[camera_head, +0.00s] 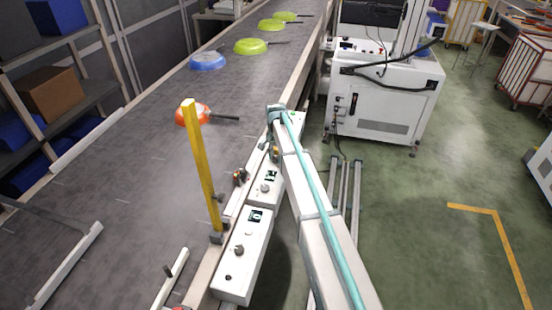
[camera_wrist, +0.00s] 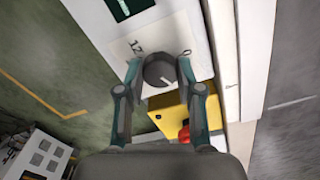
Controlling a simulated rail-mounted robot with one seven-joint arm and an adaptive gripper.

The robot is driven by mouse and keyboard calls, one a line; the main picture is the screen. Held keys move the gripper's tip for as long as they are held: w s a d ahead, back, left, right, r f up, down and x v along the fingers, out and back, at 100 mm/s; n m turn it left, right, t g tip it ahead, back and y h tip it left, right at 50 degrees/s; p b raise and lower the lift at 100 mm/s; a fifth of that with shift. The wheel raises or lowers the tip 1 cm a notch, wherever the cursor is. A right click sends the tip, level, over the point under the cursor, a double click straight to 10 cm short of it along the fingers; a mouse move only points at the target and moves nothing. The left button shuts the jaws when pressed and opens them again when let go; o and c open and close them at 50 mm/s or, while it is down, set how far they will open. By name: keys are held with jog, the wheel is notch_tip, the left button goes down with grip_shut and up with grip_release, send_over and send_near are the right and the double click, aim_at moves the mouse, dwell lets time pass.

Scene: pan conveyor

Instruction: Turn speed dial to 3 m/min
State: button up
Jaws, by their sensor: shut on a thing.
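The dark round speed dial (camera_wrist: 158,72) sits on a white control panel (camera_wrist: 112,38) in the wrist view. My gripper (camera_wrist: 158,76) is shut on the dial, one finger on each side. A short light mark on the dial's face points to the lower right. Printed figures show on the panel beyond the dial, one looking like 12; the rest of the scale is hidden or too small to read. A dark green display (camera_wrist: 130,7) is at the panel's top edge. In the head view my arm reaches to the conveyor's side, and its links partly hide the dial.
A yellow plate with a red button (camera_wrist: 184,133) lies close beside my right finger. In the head view, white control boxes (camera_head: 257,224) line the conveyor (camera_head: 130,140). An orange pan (camera_head: 187,115), a blue pan (camera_head: 207,62) and green pans (camera_head: 250,46) lie on the belt. A yellow post (camera_head: 202,165) stands nearby.

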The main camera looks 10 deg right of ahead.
aim_at(276, 158)
jog(key=shift+n, duration=0.6)
jog(key=o, duration=1.2)
jog(key=shift+c, duration=0.2)
jog(key=shift+r, duration=0.1)
notch_tip(276, 158, up, 12)
